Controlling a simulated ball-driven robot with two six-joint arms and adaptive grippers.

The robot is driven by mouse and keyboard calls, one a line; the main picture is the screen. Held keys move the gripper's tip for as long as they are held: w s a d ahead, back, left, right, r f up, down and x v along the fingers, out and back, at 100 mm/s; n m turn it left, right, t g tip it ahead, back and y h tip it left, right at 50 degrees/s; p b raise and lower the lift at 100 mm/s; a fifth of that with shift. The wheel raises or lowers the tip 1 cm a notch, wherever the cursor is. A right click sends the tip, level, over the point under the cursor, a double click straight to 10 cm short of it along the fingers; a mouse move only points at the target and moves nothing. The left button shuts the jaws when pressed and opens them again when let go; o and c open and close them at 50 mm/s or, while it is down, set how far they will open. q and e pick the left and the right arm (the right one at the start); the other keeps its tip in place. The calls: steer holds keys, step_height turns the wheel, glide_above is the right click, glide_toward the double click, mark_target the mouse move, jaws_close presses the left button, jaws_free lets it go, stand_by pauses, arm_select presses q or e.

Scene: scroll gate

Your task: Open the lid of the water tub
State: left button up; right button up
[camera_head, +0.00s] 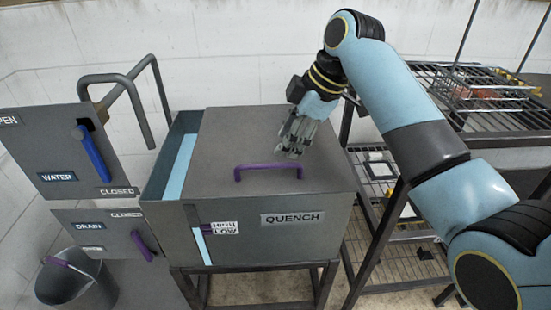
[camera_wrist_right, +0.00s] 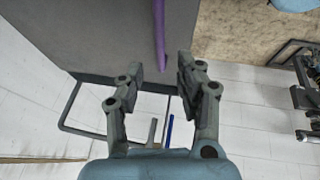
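The grey water tub (camera_head: 255,242), labelled QUENCH, stands on a dark stand. Its flat grey lid (camera_head: 235,145) lies over most of the top. Pale blue water (camera_head: 181,168) shows in a strip at the left. The purple lid handle (camera_head: 268,167) runs along the lid's front edge. My right gripper (camera_head: 292,150) is above the lid, just behind the right part of the handle. In the right wrist view my right gripper (camera_wrist_right: 160,72) has its fingers apart, with the purple handle (camera_wrist_right: 159,35) ahead of the gap, and nothing held. My left gripper is out of view.
A WATER panel (camera_head: 60,150) with a blue lever and a DRAIN panel (camera_head: 85,240) with a purple lever stand left of the tub. A bent pipe (camera_head: 135,100) rises behind them. A bucket (camera_head: 80,290) is below. A wire rack (camera_head: 480,95) stands at right.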

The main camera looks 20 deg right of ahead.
mark_target(271, 164)
steer(key=x, duration=0.7)
steer(key=shift+a+f+b, duration=0.1)
steer(key=shift+a+b, duration=0.05)
steer(key=shift+b, duration=0.2)
jaws_close()
